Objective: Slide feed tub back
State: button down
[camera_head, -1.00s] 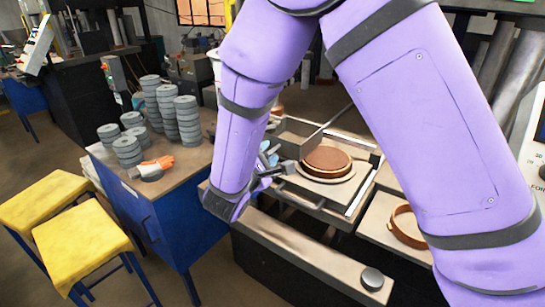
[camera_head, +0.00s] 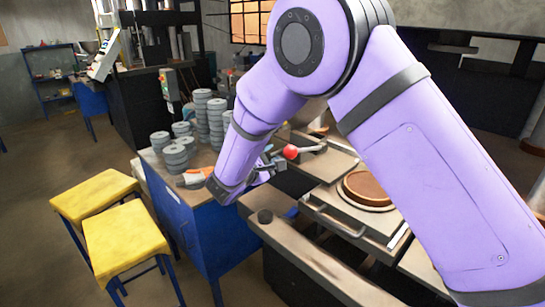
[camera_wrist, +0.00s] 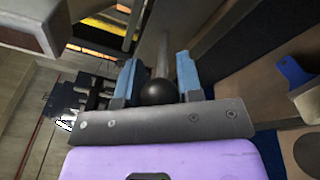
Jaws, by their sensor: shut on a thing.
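An open-topped box that looks like the feed tub (camera_head: 325,167) sits at the back of the press table, behind a brown disc (camera_head: 368,189) on a pale round plate. My arm hides part of its surroundings. My gripper (camera_head: 274,166) is at the left of the tub, near a red ball on a grey lever. In the wrist view, my gripper's blue fingers (camera_wrist: 156,82) are shut around a grey rod with a dark ball knob (camera_wrist: 158,92) at its near end. Where the rod joins the tub is hidden.

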jog(key=shift+w+a+r, duration=0.1)
jog(key=shift+a, duration=0.05)
jog(key=c, duration=0.8)
grip_release()
jog(key=shift+w+a, duration=0.1)
jog(key=v, duration=1)
jog(key=shift+s+a, duration=0.2)
jog(key=shift+s, duration=0.2)
